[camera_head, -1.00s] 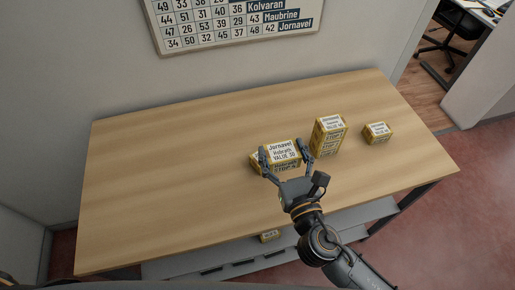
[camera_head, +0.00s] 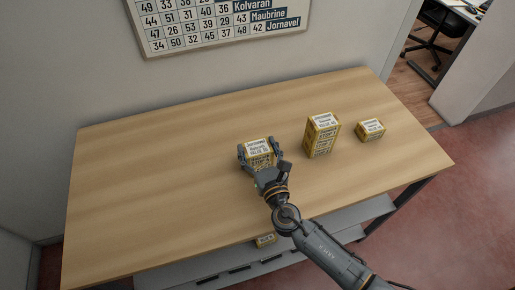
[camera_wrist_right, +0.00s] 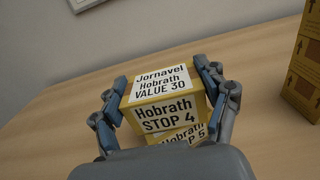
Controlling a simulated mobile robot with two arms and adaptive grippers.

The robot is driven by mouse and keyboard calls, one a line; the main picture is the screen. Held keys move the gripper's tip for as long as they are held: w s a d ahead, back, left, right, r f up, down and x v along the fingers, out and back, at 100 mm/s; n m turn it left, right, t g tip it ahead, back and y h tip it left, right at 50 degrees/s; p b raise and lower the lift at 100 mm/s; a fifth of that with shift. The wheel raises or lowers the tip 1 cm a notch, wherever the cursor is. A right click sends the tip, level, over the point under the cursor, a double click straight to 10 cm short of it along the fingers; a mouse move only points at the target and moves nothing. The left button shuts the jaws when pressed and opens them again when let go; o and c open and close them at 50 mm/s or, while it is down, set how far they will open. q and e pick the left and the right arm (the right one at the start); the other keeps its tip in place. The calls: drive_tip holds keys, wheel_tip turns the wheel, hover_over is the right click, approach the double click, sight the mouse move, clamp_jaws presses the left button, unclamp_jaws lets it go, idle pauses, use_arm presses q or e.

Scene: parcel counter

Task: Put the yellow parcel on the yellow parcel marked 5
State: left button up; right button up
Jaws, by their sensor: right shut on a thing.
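My right gripper (camera_head: 261,150) is shut on a yellow parcel (camera_head: 256,145), one finger on each side. In the right wrist view this parcel (camera_wrist_right: 166,107) has a white top label with VALUE 30 and a front label reading Hobrath STOP 4. A second yellow parcel (camera_wrist_right: 190,133) shows below it, its label ending in 5 and partly covered. The held parcel appears roughly level and over the lower one. I cannot tell whether they touch. In the head view the held parcel and gripper hide most of the lower one. My left gripper is not in view.
A taller yellow stack or parcel (camera_head: 322,136) stands right of the gripper. A smaller yellow parcel (camera_head: 370,130) lies farther right. The wooden counter (camera_head: 150,180) is clear on the left. A number board hangs on the wall.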

drive_tip(key=shift+r, duration=0.1)
drive_tip(key=o, duration=1.3)
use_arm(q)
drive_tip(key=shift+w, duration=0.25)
use_arm(e)
drive_tip(key=b+v, duration=0.2)
drive_tip(key=v, duration=0.9)
drive_tip(key=shift+s+d, duration=0.1)
drive_tip(key=shift+s, duration=0.1)
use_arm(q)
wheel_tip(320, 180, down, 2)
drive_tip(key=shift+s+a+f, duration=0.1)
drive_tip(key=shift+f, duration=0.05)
use_arm(e)
drive_tip(key=shift+s+d, duration=0.1)
drive_tip(key=shift+s, duration=0.25)
